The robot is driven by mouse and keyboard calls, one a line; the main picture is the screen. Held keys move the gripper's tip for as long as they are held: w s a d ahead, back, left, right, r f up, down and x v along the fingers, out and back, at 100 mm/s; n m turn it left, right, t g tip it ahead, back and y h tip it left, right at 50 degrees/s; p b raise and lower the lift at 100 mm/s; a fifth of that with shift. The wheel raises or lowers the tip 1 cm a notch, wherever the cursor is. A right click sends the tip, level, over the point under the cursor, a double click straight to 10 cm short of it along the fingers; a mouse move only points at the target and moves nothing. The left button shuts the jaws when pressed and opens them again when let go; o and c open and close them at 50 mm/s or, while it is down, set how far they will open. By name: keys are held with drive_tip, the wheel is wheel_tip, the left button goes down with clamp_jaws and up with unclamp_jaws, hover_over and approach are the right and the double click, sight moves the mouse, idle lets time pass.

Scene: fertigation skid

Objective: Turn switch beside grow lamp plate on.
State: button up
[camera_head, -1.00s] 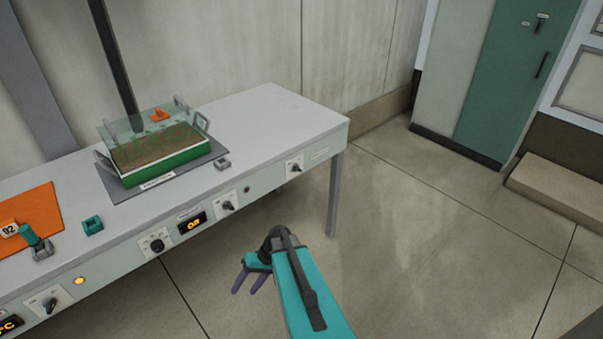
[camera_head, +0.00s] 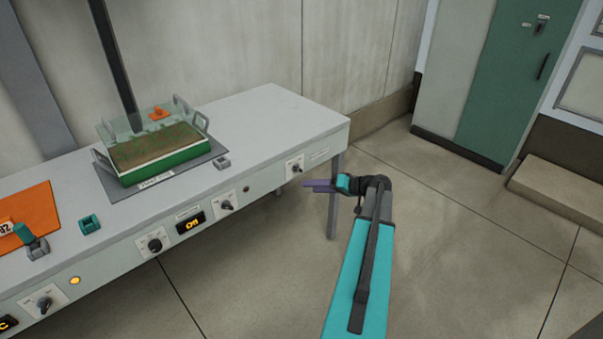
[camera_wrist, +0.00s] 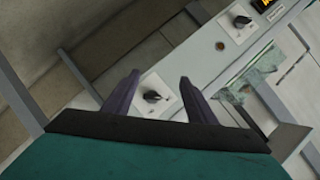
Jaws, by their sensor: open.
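A black rotary switch (camera_head: 296,168) sits on a small white plate at the right end of the bench's front panel. A pale label plate (camera_head: 319,155) is just right of it; its lettering is too small to read. In the wrist view the same switch (camera_wrist: 152,96) shows between my fingers, its pointer roughly crosswise to them. My gripper (camera_head: 308,186) is open and empty, its purple fingers pointing at the panel slightly below and right of the switch. The fingers also show in the wrist view (camera_wrist: 160,78), apart from the knob.
A green soil tray (camera_head: 165,170) stands on the bench top. A bench leg (camera_head: 333,205) is close behind my gripper.

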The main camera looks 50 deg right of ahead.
sight(300, 170)
drive_tip(key=s+d+r+t+h, duration=0.1)
drive_tip(key=s+d+r, duration=0.2)
drive_tip(key=d, duration=0.3)
drive_tip(key=shift+r, duration=0.75)
drive_tip(key=p+x, duration=0.1)
drive_tip(key=x, duration=1.2)
drive_tip(key=shift+w+p, duration=0.3)
drive_tip(key=shift+w, duration=0.15)
drive_tip(key=shift+c, duration=0.3)
drive_tip(key=c, duration=1)
drive_tip(key=shift+a, duration=0.2)
drive_tip(key=shift+d, duration=0.1)
